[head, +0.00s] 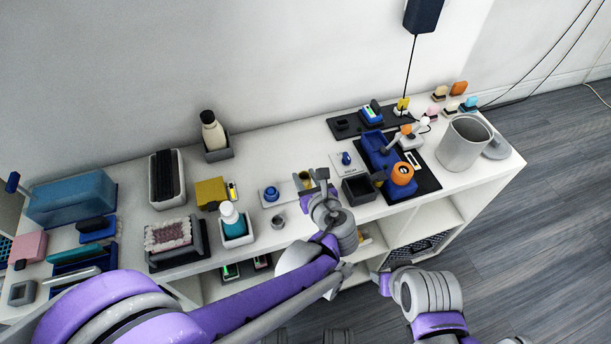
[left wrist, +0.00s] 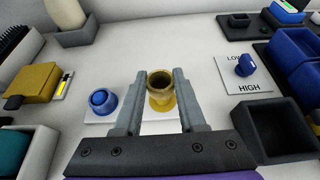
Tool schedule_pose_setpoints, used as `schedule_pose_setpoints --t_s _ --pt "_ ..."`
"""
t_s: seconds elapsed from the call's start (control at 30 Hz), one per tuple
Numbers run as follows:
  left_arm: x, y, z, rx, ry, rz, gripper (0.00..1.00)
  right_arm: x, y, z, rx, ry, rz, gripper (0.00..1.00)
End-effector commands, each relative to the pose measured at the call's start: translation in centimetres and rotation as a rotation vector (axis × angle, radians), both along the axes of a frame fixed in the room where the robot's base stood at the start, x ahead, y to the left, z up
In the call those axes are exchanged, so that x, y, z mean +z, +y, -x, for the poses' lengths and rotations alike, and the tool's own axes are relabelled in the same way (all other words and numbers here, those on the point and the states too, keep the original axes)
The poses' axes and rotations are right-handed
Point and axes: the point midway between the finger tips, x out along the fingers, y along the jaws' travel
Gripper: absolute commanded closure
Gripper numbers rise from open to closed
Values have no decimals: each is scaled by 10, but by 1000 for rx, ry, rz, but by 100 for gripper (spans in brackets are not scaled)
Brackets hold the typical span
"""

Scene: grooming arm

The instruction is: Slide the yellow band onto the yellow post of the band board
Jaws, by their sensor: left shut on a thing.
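My left gripper (head: 312,177) is shut on the yellow band (left wrist: 160,80), a brass-coloured ring whose opening faces up between the fingertips in the left wrist view. A brighter yellow round part (left wrist: 162,104) of the board shows just below the band. I cannot tell whether the band is above the yellow post or around it; the post is hidden. The white band board (left wrist: 95,117) also carries a blue post piece (left wrist: 102,100) to the left, seen in the head view too (head: 271,193). My right gripper (head: 388,274) is low in front of the shelf; its fingers are unclear.
A dark open box (left wrist: 277,128) and a LOW/HIGH card (left wrist: 247,78) stand to the right. A grey cup (head: 461,146) stands at the right end.

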Motion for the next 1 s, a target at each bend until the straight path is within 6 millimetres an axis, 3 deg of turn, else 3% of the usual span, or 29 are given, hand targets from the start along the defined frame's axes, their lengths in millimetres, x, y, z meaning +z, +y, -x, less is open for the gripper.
schedule_pose_setpoints --t_s 1.0 --pt "-27 0 0 0 0 0 100 -23 0 0 0 8 0 50"
